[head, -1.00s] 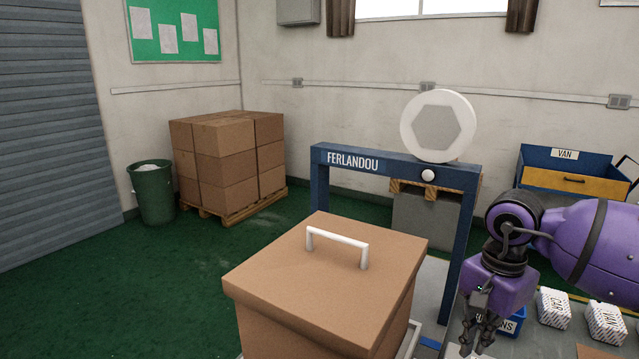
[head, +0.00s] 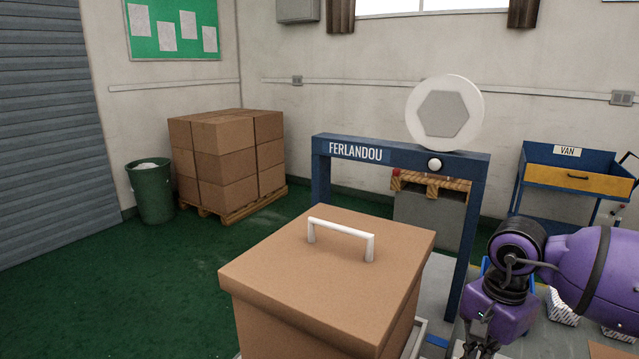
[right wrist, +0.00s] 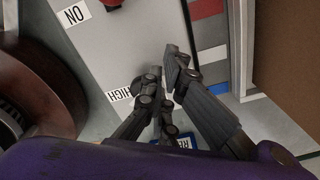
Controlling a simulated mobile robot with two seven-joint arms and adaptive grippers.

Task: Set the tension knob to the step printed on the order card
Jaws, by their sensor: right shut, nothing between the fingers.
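My right gripper (head: 476,349) is low at the right of the head view, its fingertips partly cut off by the bottom edge. In the right wrist view the fingers (right wrist: 169,78) are together and empty, above a pale grey panel (right wrist: 130,45). The panel bears a white label reading HIGH (right wrist: 120,94) and another reading ON or NO (right wrist: 73,14). I cannot make out the tension knob or an order card for sure. My left gripper is not in view.
A brown lidded box (head: 330,275) with a white handle fills the front middle. Behind it stands a blue FERLANDOU frame (head: 390,157) carrying a white disc (head: 479,110). A blue VAN cart (head: 535,165) is at right. A brown round object (right wrist: 35,70) is beside the panel.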

